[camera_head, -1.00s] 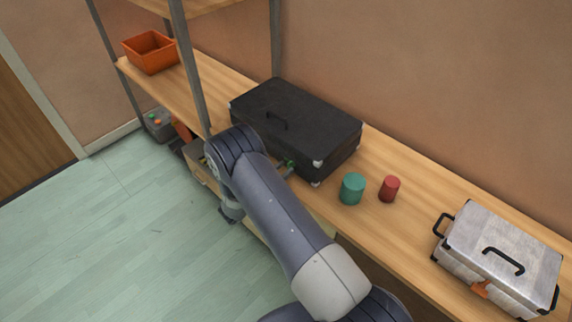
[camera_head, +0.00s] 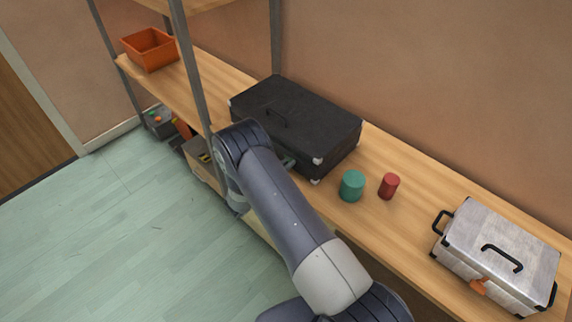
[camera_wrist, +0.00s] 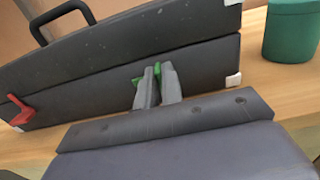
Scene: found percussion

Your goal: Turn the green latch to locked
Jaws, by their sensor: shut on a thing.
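The black case (camera_head: 300,115) lies on the wooden shelf, with its handle on top. The wrist view shows its front face (camera_wrist: 90,85) with the green latch (camera_wrist: 157,69) at the seam between lid and body. My gripper (camera_wrist: 157,84) is shut on the green latch; the grey fingers cover most of it, and only small green parts show around the tips. I cannot tell the latch's exact angle. A red latch (camera_wrist: 20,110) sits farther left on the same front. In the head view my arm hides the green latch.
A green cylinder (camera_head: 352,186) and a red cylinder (camera_head: 389,186) stand right of the case. A silver case (camera_head: 500,250) with an orange latch is farther right. An orange bin (camera_head: 150,50) is at the far left. A shelf post (camera_head: 193,70) rises near my arm.

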